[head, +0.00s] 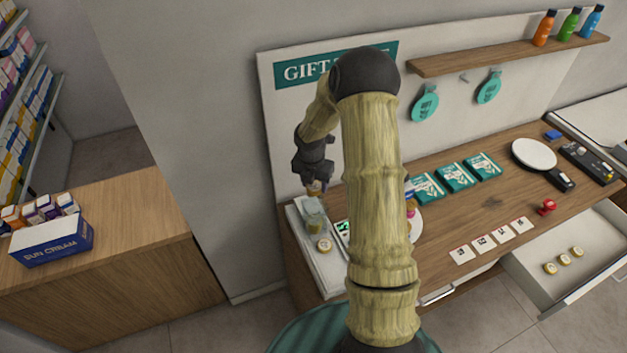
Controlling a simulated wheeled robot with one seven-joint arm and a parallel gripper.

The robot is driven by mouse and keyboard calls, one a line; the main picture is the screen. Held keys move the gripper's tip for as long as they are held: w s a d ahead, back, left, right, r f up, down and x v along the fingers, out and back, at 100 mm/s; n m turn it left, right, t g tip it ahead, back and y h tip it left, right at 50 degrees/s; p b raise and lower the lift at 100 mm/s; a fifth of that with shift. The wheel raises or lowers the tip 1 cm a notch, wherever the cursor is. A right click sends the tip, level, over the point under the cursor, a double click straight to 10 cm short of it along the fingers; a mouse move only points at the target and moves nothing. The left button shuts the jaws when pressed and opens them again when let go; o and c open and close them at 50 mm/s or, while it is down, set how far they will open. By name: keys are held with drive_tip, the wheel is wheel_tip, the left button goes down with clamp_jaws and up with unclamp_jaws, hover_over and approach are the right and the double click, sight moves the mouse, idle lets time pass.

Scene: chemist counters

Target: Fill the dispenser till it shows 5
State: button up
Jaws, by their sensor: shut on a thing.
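My gripper (315,182) is at the left end of the gift counter, shut on a small yellowish-and-dark thing (316,188). The thing is mostly hidden by the fingers and too small to name. Just below it stands a greenish, see-through container (313,217), which looks like the dispenser. I cannot tell whether the held thing touches it. A round cream-coloured piece (324,245) lies in front of the container on a white base (325,269). A small dark panel with green marks (343,231) is beside it, partly behind my arm; I cannot read a number.
The wooden counter (490,205) holds teal boxes (456,177), white number cards (486,242), a red item (545,207) and a white disc (533,154). An open drawer (548,292) with three round pieces (565,260) juts out at right. A sun cream box (52,246) stands at left.

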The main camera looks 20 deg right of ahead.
wheel_tip(320, 180, down, 6)
drive_tip(key=b, duration=0.5)
drive_tip(key=shift+f, duration=0.15)
idle(0.7)
idle(0.4)
drive_tip(key=o, duration=1)
drive_tip(key=shift+o, duration=0.2)
wheel_tip(320, 180, up, 17)
drive_tip(key=s+a+b, duration=0.2)
drive_tip(key=b, duration=0.2)
